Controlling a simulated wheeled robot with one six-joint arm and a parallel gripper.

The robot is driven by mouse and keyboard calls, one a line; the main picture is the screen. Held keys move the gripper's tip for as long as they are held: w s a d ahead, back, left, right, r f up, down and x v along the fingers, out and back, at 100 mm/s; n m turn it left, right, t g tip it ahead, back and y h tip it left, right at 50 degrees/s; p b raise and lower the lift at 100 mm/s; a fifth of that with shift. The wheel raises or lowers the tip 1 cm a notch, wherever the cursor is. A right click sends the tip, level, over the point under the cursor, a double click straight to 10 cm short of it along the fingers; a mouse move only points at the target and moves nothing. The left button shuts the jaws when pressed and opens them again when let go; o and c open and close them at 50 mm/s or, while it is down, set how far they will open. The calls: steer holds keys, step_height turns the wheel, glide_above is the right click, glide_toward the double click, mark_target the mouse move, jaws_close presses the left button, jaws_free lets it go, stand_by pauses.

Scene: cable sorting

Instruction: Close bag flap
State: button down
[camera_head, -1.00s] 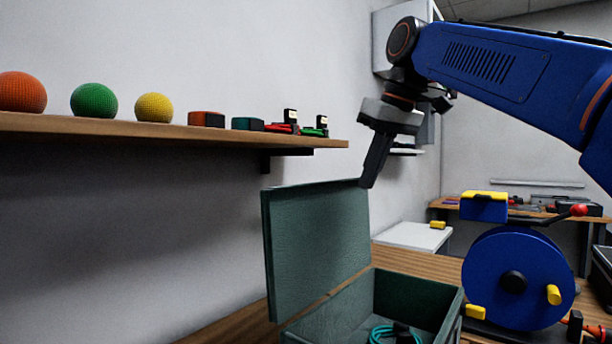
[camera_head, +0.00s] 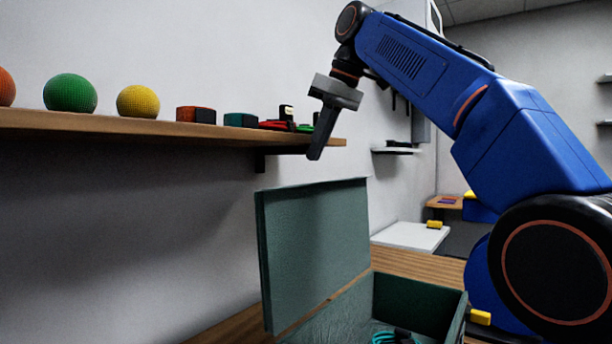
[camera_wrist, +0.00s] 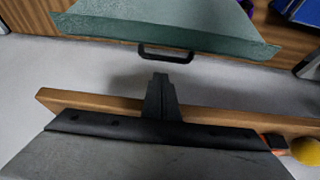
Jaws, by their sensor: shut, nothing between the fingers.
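A dark green bag or case (camera_head: 420,302) stands on the wooden table with its flap (camera_head: 318,245) raised upright, near the wall. A teal cable (camera_head: 390,337) lies inside it. My gripper (camera_head: 314,156) is shut and empty, above the flap's top edge and apart from it, close to the shelf. In the wrist view, the flap (camera_wrist: 165,25) spans the top, with a black handle (camera_wrist: 165,52) on its edge. My gripper (camera_wrist: 160,80) points towards that handle, with a gap that I cannot measure.
A wooden shelf (camera_head: 150,130) on the wall holds a green ball (camera_head: 71,92), a yellow ball (camera_head: 138,101) and several small boxes. Its right end is close to my gripper. A blue reel (camera_head: 480,285) stands right of the bag, partly hidden by my arm.

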steer(key=x, duration=0.7)
steer(key=shift+d, duration=0.15)
